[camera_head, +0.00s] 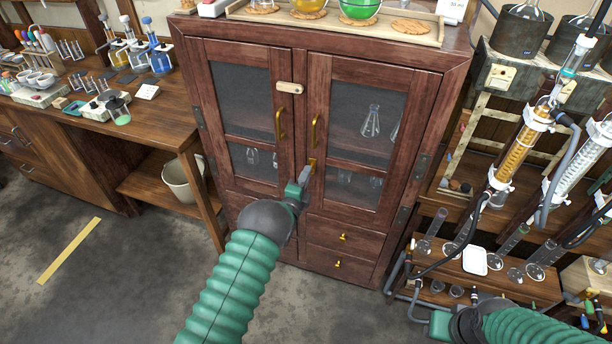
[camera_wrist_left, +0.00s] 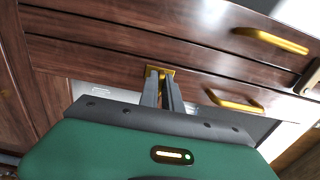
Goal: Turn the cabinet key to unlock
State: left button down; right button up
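The dark red wooden cabinet (camera_head: 300,52) stands in the middle of the head view with both glazed doors closed. A small brass lock plate (camera_head: 312,164) sits on the right door near the centre seam, below the handles. It also shows in the left wrist view (camera_wrist_left: 160,71). My left gripper (camera_head: 305,174) reaches this plate. In the left wrist view its two grey fingers (camera_wrist_left: 163,78) are close together right at the plate, closed around the key spot. The key itself is mostly hidden between the fingertips. My right gripper (camera_head: 425,318) is low at the right, its fingers unclear.
A pale wooden latch bar (camera_head: 289,87) lies across the top of the door seam. Brass handles (camera_head: 316,131) stick out just above the lock. A glassware rack (camera_head: 490,270) stands close on the right, a bench (camera_head: 150,122) on the left.

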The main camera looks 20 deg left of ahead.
pick_arm(q)
jog(key=shift+s+d+f, duration=0.1)
jog(key=shift+d+f, duration=0.05)
jog(key=shift+d, duration=0.1)
jog(key=n+b, duration=0.7)
jog(key=n, duration=0.8)
jog(key=shift+f, duration=0.1)
jog(key=shift+r+n+b, duration=0.2)
jog(key=shift+n+b, duration=0.25)
jog(key=shift+n, duration=0.95)
jog(key=shift+r, duration=0.1)
jog(key=c, duration=1.5)
grip_release()
jog(key=shift+c, duration=0.2)
